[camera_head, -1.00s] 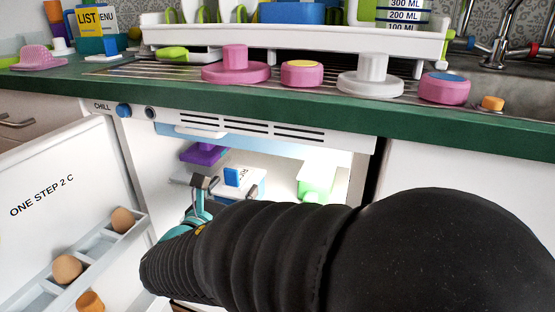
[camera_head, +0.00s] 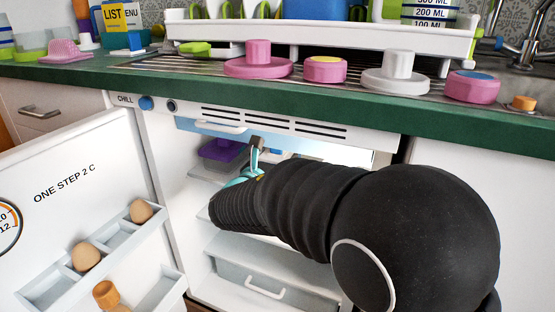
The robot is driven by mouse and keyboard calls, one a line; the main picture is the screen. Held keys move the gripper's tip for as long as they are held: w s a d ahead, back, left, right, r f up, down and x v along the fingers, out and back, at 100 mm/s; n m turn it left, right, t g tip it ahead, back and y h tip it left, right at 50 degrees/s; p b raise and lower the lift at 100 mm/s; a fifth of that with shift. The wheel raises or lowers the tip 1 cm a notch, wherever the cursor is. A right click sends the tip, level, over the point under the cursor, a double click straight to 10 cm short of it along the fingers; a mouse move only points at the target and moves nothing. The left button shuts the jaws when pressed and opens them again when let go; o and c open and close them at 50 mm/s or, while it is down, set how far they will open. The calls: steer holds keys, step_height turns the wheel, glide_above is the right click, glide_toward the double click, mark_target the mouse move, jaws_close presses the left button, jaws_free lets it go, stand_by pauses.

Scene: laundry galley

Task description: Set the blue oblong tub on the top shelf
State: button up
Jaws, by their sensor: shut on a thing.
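My gripper (camera_head: 256,153) is inside the open fridge, at the height of the upper shelf area and just right of a purple tub (camera_head: 222,150). One grey finger and teal parts show; the fingertips are partly hidden. It is shut on what appears to be the blue oblong tub (camera_head: 276,154), of which only a small bluish bit shows beyond the arm. Most of the tub is hidden, so I cannot tell whether it touches a shelf. The purple tub sits on the top shelf at the left.
The open fridge door (camera_head: 75,165), with eggs in its rack (camera_head: 100,250), stands at the left. A drawer (camera_head: 265,285) is low in the fridge. The green counter (camera_head: 300,105) above holds pink and white lidded things and a white rack (camera_head: 320,32).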

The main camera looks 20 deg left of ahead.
steer(key=shift+w+f, duration=0.1)
steer(key=shift+f, duration=0.15)
steer(key=shift+f, duration=0.1)
steer(key=o, duration=1.4)
steer(key=shift+f, duration=0.1)
steer(key=shift+r, duration=0.25)
steer(key=s, duration=0.8)
steer(key=s+a, duration=0.1)
steer(key=s, duration=0.3)
steer(key=shift+f, duration=0.1)
